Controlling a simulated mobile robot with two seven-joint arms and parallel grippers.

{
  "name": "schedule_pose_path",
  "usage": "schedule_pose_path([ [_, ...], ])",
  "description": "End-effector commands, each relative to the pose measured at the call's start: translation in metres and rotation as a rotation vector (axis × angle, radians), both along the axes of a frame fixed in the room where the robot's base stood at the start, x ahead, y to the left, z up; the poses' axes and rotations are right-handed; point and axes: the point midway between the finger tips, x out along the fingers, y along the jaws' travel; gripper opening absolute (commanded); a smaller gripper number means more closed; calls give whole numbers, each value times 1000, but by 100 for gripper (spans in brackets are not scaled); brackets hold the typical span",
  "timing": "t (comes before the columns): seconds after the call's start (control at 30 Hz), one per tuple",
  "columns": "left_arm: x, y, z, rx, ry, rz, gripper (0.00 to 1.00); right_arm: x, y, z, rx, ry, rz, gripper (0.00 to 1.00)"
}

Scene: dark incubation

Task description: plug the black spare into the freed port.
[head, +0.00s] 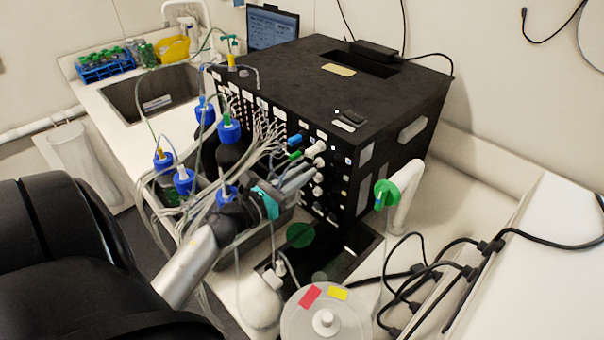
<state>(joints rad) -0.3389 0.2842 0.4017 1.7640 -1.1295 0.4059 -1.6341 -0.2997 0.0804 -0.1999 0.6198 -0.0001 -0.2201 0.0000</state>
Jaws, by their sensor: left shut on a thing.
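The black box (385,85) stands on the white counter, its front panel carrying rows of ports. A blue plug (295,140), a green plug (295,155) and a white plug (316,148) sit near the panel's upper middle. Several pale round fittings (318,191) run down below them. My left gripper (306,174) reaches the panel from the lower left, just below the green plug. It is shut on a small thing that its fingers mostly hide. I cannot make out the black spare or the freed port. My right gripper is not in view.
Blue-capped bottles (229,130) and many thin tubes crowd the left of the panel. A clear round container (322,318) stands in front. A green disc (386,193) is at the right corner. Black cables (430,270) lie at right.

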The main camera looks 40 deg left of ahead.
Motion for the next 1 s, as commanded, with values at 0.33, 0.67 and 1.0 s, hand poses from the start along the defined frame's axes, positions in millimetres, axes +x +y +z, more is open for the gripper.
schedule_pose_path([
  [0.33, 1, 0, 0, 0, 0, -1, 0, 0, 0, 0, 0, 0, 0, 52],
  [0.67, 7, -1, 0, -1, -1, -1, 0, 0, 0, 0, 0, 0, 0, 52],
  [1.0, 10, -1, 0, -1, -1, -1, 40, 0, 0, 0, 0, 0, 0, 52],
])
